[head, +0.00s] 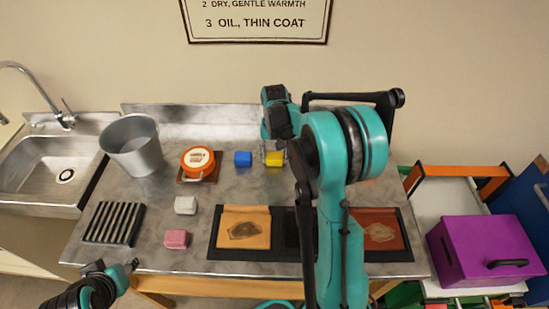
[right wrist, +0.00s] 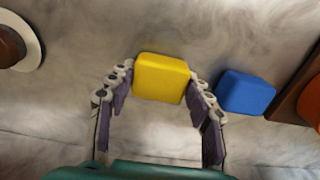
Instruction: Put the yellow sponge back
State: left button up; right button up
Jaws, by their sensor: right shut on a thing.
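The yellow sponge (head: 275,158) is at the back of the metal bench, just right of the blue sponge (head: 243,158). My right gripper (head: 263,152) is shut on it; in the right wrist view the yellow sponge (right wrist: 161,79) sits between the two fingertips (right wrist: 161,88), with a finger against each side. The blue sponge (right wrist: 245,92) is close beside the right finger there. Whether the yellow sponge touches the bench is hard to tell. My left gripper (head: 130,268) is low at the left, off the bench's front edge, apart from any object; its opening is unclear.
A white block (head: 185,205) and pink block (head: 176,239) lie left of the leather panels in the black tray (head: 212,232). A slatted black rack (head: 114,223), grey bucket (head: 132,147) and orange tin (head: 197,160) stand left. A purple box (head: 484,250) is right. My right arm hides the bench's right part.

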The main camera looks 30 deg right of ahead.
aim_at(274, 155)
jog(key=shift+r, duration=0.1)
jog(key=o, duration=1.1)
notch_tip(274, 155, up, 11)
jog(key=p, duration=0.4)
jog(key=s+a+r+n+t, duration=0.3)
jog(key=s+a+r, duration=0.3)
jog(key=s+a, duration=0.3)
jog(key=shift+s+a+f+n+t, duration=0.65)
jog(key=shift+s+a, duration=0.45)
jog(key=shift+s, duration=0.55)
jog(key=shift+s+a+f+n+t, duration=0.45)
jog(key=shift+s+a+t, duration=0.45)
jog(key=shift+s, duration=0.8)
jog(key=shift+s+a+f+n+t, duration=0.4)
jog(key=shift+s+a+n+t, duration=0.2)
jog(key=shift+s+a, duration=0.85)
